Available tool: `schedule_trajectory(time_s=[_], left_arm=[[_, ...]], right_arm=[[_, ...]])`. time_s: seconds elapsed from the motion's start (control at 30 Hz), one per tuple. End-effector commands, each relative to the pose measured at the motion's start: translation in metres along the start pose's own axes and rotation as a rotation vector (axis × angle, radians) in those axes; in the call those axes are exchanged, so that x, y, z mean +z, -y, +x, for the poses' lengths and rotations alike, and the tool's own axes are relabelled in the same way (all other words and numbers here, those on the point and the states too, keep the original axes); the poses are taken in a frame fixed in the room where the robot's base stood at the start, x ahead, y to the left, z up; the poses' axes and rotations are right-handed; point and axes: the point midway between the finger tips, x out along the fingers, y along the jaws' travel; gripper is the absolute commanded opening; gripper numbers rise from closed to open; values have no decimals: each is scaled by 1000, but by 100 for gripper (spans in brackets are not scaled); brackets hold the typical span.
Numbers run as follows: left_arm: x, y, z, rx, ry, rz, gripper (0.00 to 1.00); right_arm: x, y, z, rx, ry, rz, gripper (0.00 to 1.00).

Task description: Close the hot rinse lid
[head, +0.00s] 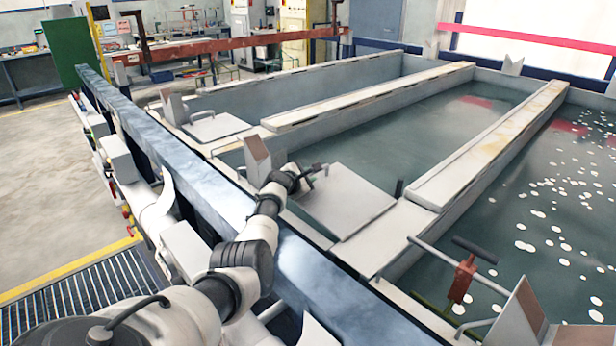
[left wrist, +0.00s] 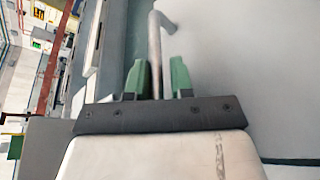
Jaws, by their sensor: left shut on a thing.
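A flat grey lid (head: 347,203) lies about level over the near end of the middle tank. I cannot read a label that names it as the hot rinse lid. My left gripper (head: 312,174) is at the lid's left edge, by its bar handle. In the left wrist view, the green fingers of my left gripper (left wrist: 160,80) are shut on the grey bent handle (left wrist: 157,45), with the pale lid surface (left wrist: 240,60) to the right. The handle's lower end is hidden behind the gripper body. My right gripper is not in view.
A similar lid (head: 217,127) lies over the tank further back. A blue rail (head: 200,170) runs along the tank fronts, under my left arm. A red fitting with a long bar (head: 462,280) stands at the near right. Pale walkways (head: 490,155) divide the liquid-filled tanks.

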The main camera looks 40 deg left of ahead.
Motion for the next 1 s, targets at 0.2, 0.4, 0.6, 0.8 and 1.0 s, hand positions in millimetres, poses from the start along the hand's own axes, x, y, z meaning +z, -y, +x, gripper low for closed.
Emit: schedule_trajectory(time_s=[0.2, 0.4, 0.6, 0.8, 1.0], left_arm=[[0, -9, -2, 16, -2, 7, 40], [0, -6, -2, 11, -1, 5, 40], [0, -5, -1, 9, -1, 3, 40], [1, -5, -8, 7, -1, 4, 40], [2, -6, -31, 5, -3, 6, 40]], right_arm=[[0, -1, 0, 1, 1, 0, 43], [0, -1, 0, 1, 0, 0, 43], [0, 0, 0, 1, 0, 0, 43], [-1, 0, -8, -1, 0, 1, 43], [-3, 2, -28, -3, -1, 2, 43]])
